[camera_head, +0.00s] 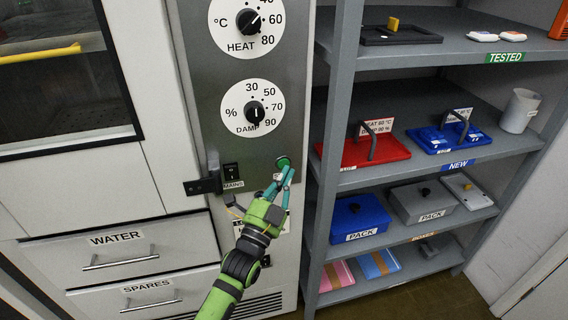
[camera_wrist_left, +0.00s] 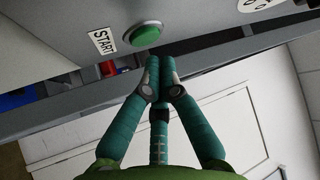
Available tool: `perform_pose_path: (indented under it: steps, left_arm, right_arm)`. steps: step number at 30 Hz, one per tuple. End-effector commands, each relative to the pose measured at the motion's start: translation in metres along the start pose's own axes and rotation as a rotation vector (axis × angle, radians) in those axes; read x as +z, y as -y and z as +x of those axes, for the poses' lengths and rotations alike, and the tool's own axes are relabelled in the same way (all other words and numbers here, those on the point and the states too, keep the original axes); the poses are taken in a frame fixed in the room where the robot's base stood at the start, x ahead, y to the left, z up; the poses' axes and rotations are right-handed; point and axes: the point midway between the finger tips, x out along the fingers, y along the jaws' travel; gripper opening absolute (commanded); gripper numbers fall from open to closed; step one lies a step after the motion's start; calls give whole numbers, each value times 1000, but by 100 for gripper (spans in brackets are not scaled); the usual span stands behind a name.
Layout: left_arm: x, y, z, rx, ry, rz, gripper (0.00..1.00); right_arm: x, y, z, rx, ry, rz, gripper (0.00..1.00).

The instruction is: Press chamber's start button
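The chamber's green start button (camera_head: 282,162) sits on the grey control panel (camera_head: 215,90) below the damp dial. In the left wrist view the round green button (camera_wrist_left: 143,35) is beside a white START label (camera_wrist_left: 104,41). My left gripper (camera_head: 283,172) has its teal fingers drawn together with nothing between them. The fingertips (camera_wrist_left: 158,62) are just below and right of the button in the wrist view; I cannot tell whether they touch the panel. In the head view they partly cover the button's surroundings. My right gripper is not in view.
The heat dial (camera_head: 248,22), damp dial (camera_head: 254,107) and mains switch (camera_head: 231,172) share the panel. A black latch (camera_head: 203,185) juts out to the left. Grey shelves (camera_head: 345,160) with trays and boxes stand close on the right. Water and spares drawers (camera_head: 115,250) are below left.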

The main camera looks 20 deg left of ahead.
Motion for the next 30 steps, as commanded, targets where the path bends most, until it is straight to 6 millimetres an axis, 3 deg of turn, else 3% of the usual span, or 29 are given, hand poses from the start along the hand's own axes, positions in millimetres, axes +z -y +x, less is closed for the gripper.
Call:
perform_pose_path:
  steps: [13, 30]
  left_arm:
    - [-31, 1, -29, 0, 0, -2, 0]
    - [-33, 0, -32, 0, 0, 0, 0]
  right_arm:
    - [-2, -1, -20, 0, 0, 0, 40]
    - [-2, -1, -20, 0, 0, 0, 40]
